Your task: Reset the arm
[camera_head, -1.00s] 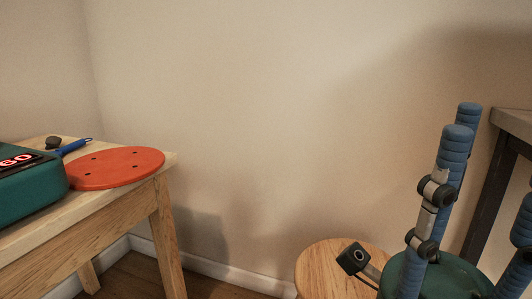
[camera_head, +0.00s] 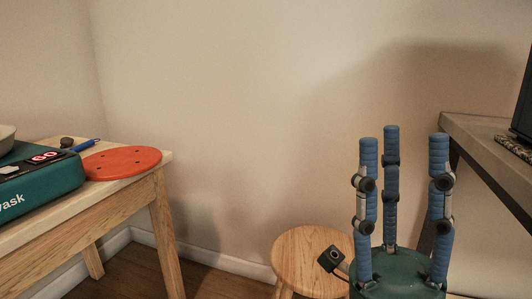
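My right gripper (camera_head: 403,148) stands at the lower right with its blue, ribbed fingers pointing up from a dark green palm (camera_head: 398,285). The fingers are spread apart and nothing is between them. It is in front of the wall, to the right of a round wooden stool, and overlaps the stool's right edge in the picture. My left gripper is not in view.
A wooden table (camera_head: 150,178) at left bears a teal device (camera_head: 45,185) with a red display, an orange disc (camera_head: 122,162) and a blue-handled tool (camera_head: 85,145). The round stool (camera_head: 300,258) is bare. A dark-legged table (camera_head: 480,130) stands at right.

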